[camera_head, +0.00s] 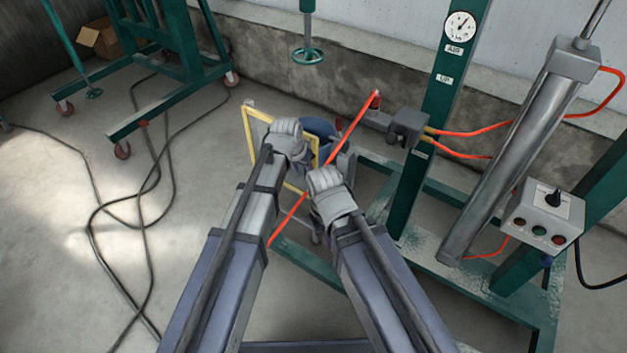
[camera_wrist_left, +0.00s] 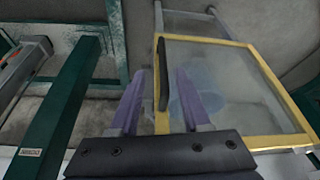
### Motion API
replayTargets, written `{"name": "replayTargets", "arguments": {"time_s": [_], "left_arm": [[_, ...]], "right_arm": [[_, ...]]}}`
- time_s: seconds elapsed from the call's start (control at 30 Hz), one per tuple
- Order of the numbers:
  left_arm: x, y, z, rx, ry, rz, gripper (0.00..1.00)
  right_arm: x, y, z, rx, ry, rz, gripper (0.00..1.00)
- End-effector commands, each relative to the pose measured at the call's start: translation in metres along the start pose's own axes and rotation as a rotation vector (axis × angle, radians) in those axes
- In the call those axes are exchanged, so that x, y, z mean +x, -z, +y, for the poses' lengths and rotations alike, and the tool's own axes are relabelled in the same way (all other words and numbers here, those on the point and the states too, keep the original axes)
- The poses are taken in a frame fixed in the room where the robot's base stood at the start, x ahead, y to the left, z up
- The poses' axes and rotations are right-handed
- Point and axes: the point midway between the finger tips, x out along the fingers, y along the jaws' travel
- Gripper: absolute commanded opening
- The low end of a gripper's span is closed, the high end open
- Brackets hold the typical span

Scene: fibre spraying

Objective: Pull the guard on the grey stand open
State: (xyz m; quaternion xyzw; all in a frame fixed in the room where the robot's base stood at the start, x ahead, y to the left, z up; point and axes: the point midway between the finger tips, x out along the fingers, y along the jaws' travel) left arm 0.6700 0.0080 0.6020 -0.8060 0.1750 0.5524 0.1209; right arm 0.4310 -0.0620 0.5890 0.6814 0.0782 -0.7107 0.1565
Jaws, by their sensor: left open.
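The guard (camera_wrist_left: 250,43) is a clear panel in a yellow frame with a black upright handle (camera_wrist_left: 163,75) along its left edge. In the head view the guard's yellow frame (camera_head: 247,125) shows around my left gripper (camera_head: 289,138), which hides part of it. In the left wrist view my left gripper (camera_wrist_left: 160,82) is open, its two purple fingers to either side of the handle's line; contact cannot be told. Grey bars of the stand (camera_wrist_left: 194,24) show behind the guard. My right gripper (camera_head: 326,182) is just right of the left one, its fingers hidden.
A green press frame (camera_head: 449,110) with a gauge (camera_head: 460,26), red hoses and a button box (camera_head: 541,215) stands at the right. A wheeled green frame (camera_head: 180,90) is at the upper left. Black cables (camera_head: 98,205) lie on the floor at the left.

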Motion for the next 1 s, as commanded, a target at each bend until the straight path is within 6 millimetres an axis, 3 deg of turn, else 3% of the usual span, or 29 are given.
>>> {"name": "replayTargets", "arguments": {"time_s": [0.03, 0.1, 0.57, 1.0], "left_arm": [[0.011, 0.002, -0.002, 0.001, -0.001, 0.008, 0.47], [0.015, 0.004, -0.003, 0.002, -0.002, 0.016, 0.47], [0.026, 0.006, -0.004, 0.003, -0.002, 0.023, 0.47], [0.080, 0.006, -0.004, 0.003, -0.001, 0.023, 0.47]], "right_arm": [[0.011, 0.000, -0.001, 0.000, 0.000, 0.000, 0.00], [0.014, 0.001, -0.001, 0.000, 0.000, 0.000, 0.00], [0.024, 0.001, -0.002, -0.001, -0.002, 0.000, 0.00], [0.074, 0.005, -0.007, -0.008, -0.001, 0.002, 0.00]]}}
